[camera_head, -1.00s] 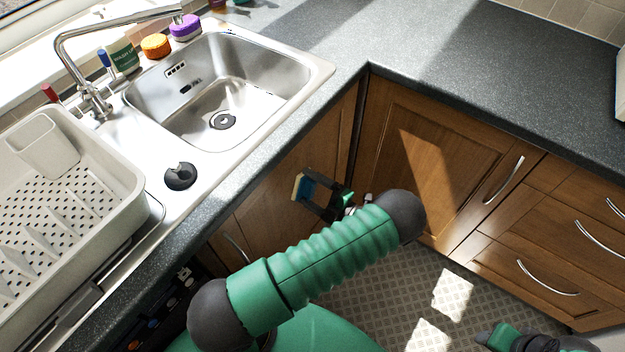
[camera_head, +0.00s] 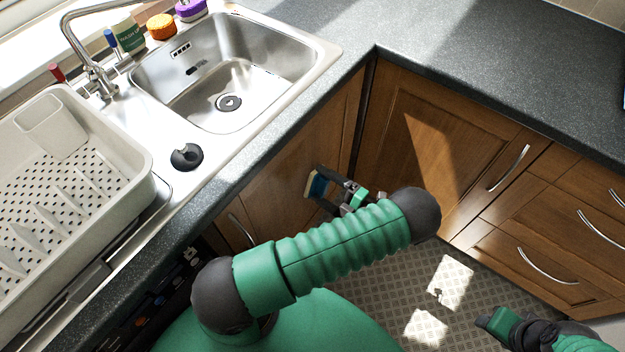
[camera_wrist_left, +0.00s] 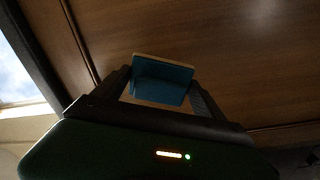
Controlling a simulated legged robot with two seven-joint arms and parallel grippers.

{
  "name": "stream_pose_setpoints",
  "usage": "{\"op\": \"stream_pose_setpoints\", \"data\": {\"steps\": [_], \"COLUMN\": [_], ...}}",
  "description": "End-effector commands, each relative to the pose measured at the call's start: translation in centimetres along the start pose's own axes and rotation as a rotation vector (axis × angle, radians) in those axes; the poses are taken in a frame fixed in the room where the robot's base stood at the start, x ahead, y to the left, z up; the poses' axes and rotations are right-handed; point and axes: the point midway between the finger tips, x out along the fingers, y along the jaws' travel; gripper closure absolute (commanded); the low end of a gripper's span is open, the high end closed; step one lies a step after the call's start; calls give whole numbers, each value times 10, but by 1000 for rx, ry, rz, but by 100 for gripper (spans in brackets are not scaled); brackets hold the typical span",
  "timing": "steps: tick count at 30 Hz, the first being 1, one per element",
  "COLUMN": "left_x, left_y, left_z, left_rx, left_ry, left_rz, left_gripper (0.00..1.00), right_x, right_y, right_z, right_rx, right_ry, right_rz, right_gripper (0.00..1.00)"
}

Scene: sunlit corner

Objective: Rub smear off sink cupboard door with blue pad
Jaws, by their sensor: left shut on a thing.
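The blue pad (camera_head: 318,184) has a pale face and is held between the fingers of my left gripper (camera_head: 328,188), close to the wooden sink cupboard door (camera_head: 284,162). In the left wrist view the blue pad (camera_wrist_left: 162,80) sits between both fingertips, its pale edge toward the wooden door (camera_wrist_left: 220,50). I cannot tell whether it touches the door. A faint pale spot shows on the wood at the top of the wrist view; I cannot tell whether it is smear or light. My right gripper (camera_head: 488,324) is at the lower right over the floor; its fingers are unclear.
The worktop edge (camera_head: 262,158) overhangs the door. Above it are the steel sink (camera_head: 270,90), a black plug (camera_head: 187,157) and a dish rack (camera_head: 70,150). Another cupboard (camera_head: 430,140) and drawers (camera_head: 560,235) with metal handles stand to the right.

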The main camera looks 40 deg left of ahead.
Motion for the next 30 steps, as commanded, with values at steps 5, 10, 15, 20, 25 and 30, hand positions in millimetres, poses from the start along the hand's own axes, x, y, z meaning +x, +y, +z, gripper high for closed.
{"op": "stream_pose_setpoints", "data": {"steps": [5,10,15,20,25,30], "left_x": [-10,-10,-16,-34,-41,-41], "left_y": [0,0,-1,-1,0,1], "left_z": [0,0,0,1,0,-1], "left_rx": [1,2,1,0,1,1], "left_ry": [0,0,-2,-1,-1,-1], "left_rz": [-1,-1,0,0,0,0], "left_gripper": [84,84,84,84,84,84], "right_x": [2,2,5,10,10,10], "right_y": [0,0,0,0,0,0], "right_z": [1,0,1,2,2,2], "right_rx": [0,0,0,0,0,0], "right_ry": [0,0,0,0,0,0], "right_rz": [0,0,0,0,0,0], "right_gripper": [53,53,53,53,53,53]}}
